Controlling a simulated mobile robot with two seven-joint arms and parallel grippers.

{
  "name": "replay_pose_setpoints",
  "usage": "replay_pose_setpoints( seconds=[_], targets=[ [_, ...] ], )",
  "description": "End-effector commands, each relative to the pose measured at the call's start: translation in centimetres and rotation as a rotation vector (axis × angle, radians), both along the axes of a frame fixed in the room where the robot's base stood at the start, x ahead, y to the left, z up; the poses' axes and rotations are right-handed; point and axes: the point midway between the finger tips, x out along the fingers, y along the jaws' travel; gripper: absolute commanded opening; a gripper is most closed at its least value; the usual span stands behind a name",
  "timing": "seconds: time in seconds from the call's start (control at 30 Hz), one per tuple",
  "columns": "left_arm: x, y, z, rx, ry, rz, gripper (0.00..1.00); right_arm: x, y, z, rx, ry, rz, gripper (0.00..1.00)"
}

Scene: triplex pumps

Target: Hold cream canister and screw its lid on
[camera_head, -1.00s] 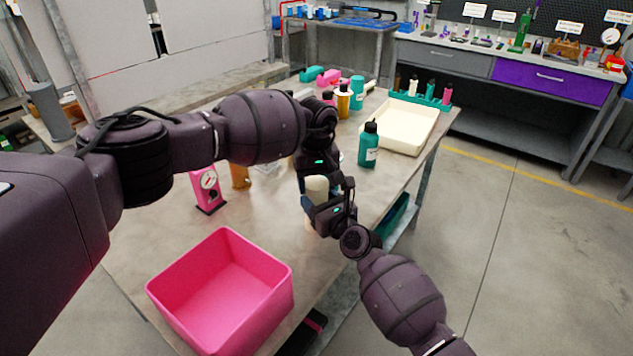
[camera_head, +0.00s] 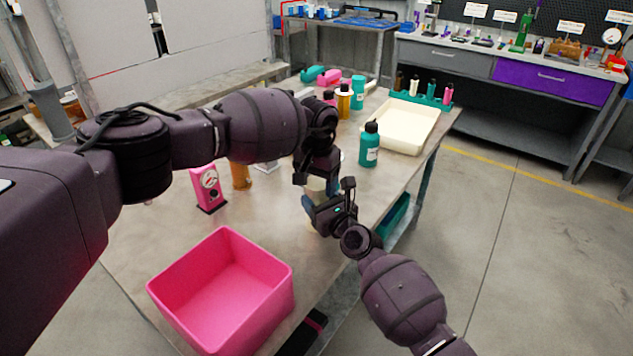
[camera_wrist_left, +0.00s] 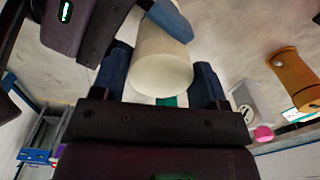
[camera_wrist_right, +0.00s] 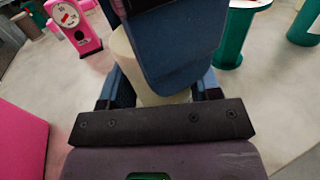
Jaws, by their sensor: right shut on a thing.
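The cream canister (camera_head: 317,185) stands near the table's right edge, mostly hidden between my grippers. My right gripper (camera_head: 322,208) is shut on its body from the front right; the right wrist view shows the canister (camera_wrist_right: 135,52) between the blue fingers, partly covered by another blue finger. My left gripper (camera_head: 318,183) is over the canister's top. In the left wrist view, its blue fingers stand apart on either side of the cream cylinder's round end (camera_wrist_left: 161,78), with no clear grip. I cannot tell the lid from the body or see how it sits.
A pink bin (camera_head: 222,290) is at the near end of the table. A pink gauge box (camera_head: 207,188) and orange bottle (camera_head: 240,175) stand left of the grippers. A teal bottle (camera_head: 369,150) and cream tray (camera_head: 432,133) are behind right. Bare tabletop lies between bin and grippers.

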Motion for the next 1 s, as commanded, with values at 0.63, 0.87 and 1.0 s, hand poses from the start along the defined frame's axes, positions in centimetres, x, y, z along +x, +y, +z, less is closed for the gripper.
replay_pose_setpoints(
  seconds=[0.63, 0.87, 1.0],
  targets=[
    [0.0, -0.2, 1.6, -0.003, -0.001, -0.002, 0.87, 0.0, 0.0, -0.2, -0.002, 0.003, 0.001, 0.0],
    [0.0, 0.0, 4.2, -0.001, 0.0, 0.0, 0.87, 0.0, 0.0, -0.2, -0.002, 0.003, 0.0, 0.0],
    [0.0, 0.0, 4.5, 0.0, 0.0, 0.001, 0.87, 0.0, 0.0, -0.2, -0.002, 0.003, 0.0, 0.0]
  ],
)
